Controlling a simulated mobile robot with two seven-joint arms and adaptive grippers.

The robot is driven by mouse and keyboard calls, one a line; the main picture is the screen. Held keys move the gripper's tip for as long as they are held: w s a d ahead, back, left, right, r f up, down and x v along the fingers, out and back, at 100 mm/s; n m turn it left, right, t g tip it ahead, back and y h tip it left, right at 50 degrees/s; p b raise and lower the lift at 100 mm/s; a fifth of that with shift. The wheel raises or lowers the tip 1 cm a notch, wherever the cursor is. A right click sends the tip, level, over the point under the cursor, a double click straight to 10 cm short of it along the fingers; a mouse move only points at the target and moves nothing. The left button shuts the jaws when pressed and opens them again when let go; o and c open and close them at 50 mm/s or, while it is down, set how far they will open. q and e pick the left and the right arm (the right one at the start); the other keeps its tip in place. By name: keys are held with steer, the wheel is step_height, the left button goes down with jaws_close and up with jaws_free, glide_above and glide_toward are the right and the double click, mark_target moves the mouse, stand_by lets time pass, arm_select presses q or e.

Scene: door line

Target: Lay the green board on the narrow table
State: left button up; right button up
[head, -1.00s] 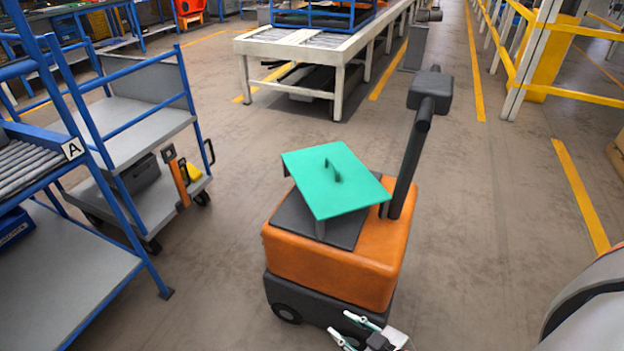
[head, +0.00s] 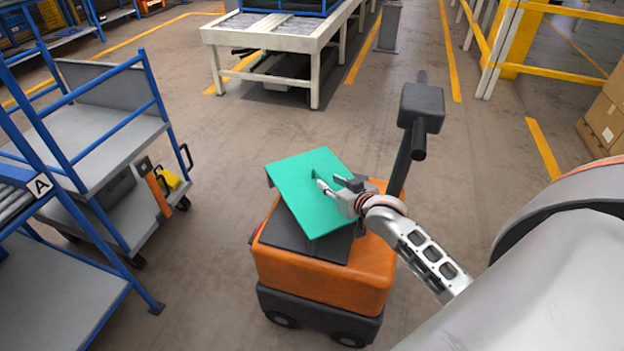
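My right gripper (head: 329,183) reaches in from the right, above the board. Its two fingers are apart, with the tips close to the handle; I cannot tell whether they touch it. My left gripper is not in view. No table in view is clearly the narrow one; a long white-framed table (head: 262,39) stands at the back.
The cart has a dark post with a box-shaped head (head: 422,107) just beyond my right arm. A blue-railed grey trolley (head: 105,135) and a rack marked A (head: 39,186) stand at the left. Cardboard boxes (head: 605,125) are at the right edge. The floor between is largely clear.

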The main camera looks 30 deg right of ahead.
mark_target(322, 178)
steer(key=shift+a+b+x, duration=0.15)
steer(key=shift+b+x, duration=0.4)
steer(key=shift+x, duration=1.25)
steer(key=shift+a+b+x, duration=0.15)
steer(key=shift+b+x, duration=0.4)
steer(key=shift+x, duration=1.2)
steer(key=shift+w+r, duration=0.15)
steer(key=shift+r, duration=0.1)
jaws_close()
